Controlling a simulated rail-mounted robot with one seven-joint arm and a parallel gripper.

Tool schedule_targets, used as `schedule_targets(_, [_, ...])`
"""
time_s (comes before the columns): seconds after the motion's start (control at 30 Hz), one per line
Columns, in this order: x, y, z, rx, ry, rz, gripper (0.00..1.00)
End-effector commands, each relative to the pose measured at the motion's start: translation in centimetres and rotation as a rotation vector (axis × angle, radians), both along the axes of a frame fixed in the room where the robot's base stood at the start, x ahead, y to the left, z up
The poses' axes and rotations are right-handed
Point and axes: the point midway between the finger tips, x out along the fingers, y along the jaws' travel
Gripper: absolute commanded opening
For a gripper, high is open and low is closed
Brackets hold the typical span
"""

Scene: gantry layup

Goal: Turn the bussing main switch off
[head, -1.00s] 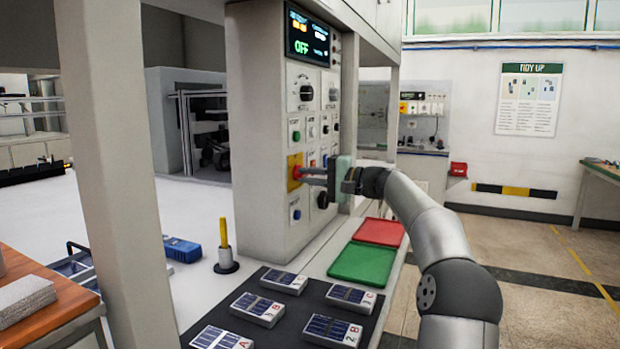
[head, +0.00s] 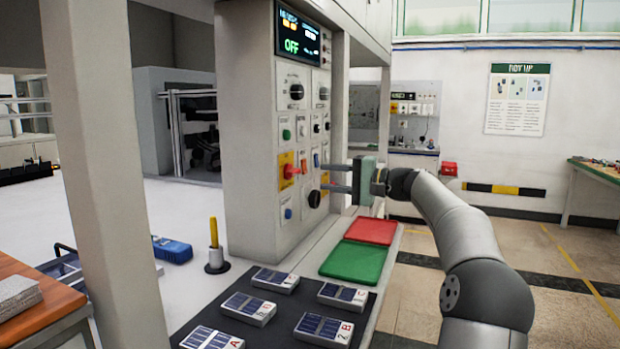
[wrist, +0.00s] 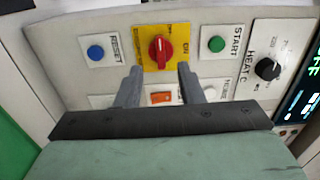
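The main switch (head: 289,172) is a red rotary knob on a yellow plate on the front of the grey control panel. Its handle lies about level in the head view. The wrist view also shows the red knob (wrist: 160,49), with its handle pointing along the gap between the fingers. The small plate lettering is hard to read. My gripper (head: 326,178) is open and empty, its two fingers pointing at the panel, a short way out from the knob. In the wrist view the fingertips (wrist: 159,69) stand apart, touching nothing visible. The panel display (head: 298,35) reads OFF.
A green START button (wrist: 217,44), a blue RESET button (wrist: 95,53) and a black HEAT knob (wrist: 267,69) sit close by. A red tray (head: 370,231) and green tray (head: 354,263) lie below. Several cell pieces rest on a dark mat (head: 190,322).

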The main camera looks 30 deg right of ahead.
Motion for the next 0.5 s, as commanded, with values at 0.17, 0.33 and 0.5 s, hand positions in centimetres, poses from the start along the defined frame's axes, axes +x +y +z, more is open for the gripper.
schedule_targets(0.17, [-3.3,-3.0,0.0,0.0,0.0,-0.004,0.35])
schedule_targets(0.33, [-5.6,-5.0,0.0,-0.001,0.001,-0.002,0.35])
schedule_targets(0.5, [-6.7,-5.9,0.0,-0.001,0.001,0.0,0.35])
